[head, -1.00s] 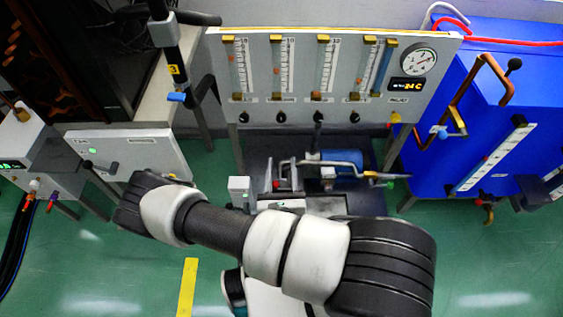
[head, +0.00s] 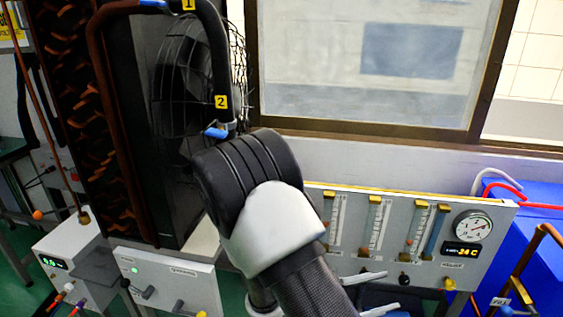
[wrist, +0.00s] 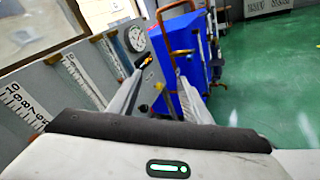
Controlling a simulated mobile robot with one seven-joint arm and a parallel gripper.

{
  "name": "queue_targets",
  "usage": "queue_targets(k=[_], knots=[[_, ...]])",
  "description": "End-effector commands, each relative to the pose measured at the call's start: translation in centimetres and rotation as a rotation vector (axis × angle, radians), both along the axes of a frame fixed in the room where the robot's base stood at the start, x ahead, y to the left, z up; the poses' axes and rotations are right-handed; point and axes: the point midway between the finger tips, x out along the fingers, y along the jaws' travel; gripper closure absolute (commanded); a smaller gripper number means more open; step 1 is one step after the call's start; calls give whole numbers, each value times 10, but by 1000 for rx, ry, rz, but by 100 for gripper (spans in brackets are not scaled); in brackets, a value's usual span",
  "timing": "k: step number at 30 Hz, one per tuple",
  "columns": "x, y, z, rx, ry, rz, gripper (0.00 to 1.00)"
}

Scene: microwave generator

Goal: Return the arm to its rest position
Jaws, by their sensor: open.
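My arm (head: 275,230) rises from the bottom of the head view, bends at a black joint and stands in front of the flow-meter panel (head: 345,262). My gripper (head: 390,290) shows only as two pale fingers at the lower right of the arm, pointing right. In the wrist view my gripper (wrist: 160,95) has its two fingers apart with nothing between them. They point toward the blue cabinet (wrist: 196,50).
A caged fan (head: 190,85) and a black pipe stand behind the arm at left. The blue cabinet with a copper pipe (wrist: 162,35) is at right. A grey box (head: 165,283) with a green light sits low at left. Green floor is clear at right in the wrist view.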

Motion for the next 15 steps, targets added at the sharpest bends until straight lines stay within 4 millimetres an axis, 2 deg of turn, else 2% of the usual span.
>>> queue_targets(k=[1, 4, 7, 12, 15], knots=[[-12, -8, 15, 87, -43, -98, 55], [-38, -17, 33, 252, -109, -276, 55], [-63, -18, 48, 430, -183, -431, 55], [-94, -4, 71, 753, -328, -639, 55], [-106, 10, 88, 950, -431, -726, 55]])
